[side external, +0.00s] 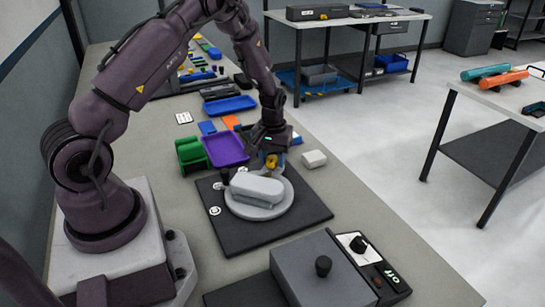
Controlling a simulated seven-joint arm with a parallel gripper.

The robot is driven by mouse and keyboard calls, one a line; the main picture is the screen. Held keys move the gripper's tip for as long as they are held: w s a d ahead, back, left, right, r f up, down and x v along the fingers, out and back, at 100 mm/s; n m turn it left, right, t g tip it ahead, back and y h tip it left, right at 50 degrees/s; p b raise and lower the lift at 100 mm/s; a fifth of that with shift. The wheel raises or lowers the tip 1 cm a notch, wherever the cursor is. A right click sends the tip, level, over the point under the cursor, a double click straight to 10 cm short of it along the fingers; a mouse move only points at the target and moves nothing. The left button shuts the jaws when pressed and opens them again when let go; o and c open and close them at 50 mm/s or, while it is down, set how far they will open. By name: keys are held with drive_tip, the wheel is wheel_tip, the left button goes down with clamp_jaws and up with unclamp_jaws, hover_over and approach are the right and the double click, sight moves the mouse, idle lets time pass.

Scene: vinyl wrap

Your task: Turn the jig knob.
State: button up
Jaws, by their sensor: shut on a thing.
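The jig is a round light-grey disc (247,212) on a dark square base (285,224). A grey rounded block (257,188) lies on the disc. My gripper (270,157) points down at the far edge of the disc, just behind the block. It is shut on a small yellow part (271,162), which looks like the jig knob. The fingertips and most of the knob are too small and partly hidden to see clearly. I cannot tell how far the knob is turned.
A grey box with a black knob (323,265) and a dial panel (358,244) stands at the front right. A white block (314,158) sits right of my gripper. A purple tray (225,149) and green bins (191,154) stand behind left. The bench's right strip is clear.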

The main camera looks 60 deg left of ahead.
sight(273, 159)
drive_tip(key=shift+r, duration=0.1)
idle(0.3)
drive_tip(key=o, duration=0.9)
wheel_tip(273, 159, up, 13)
drive_tip(key=shift+f, duration=0.1)
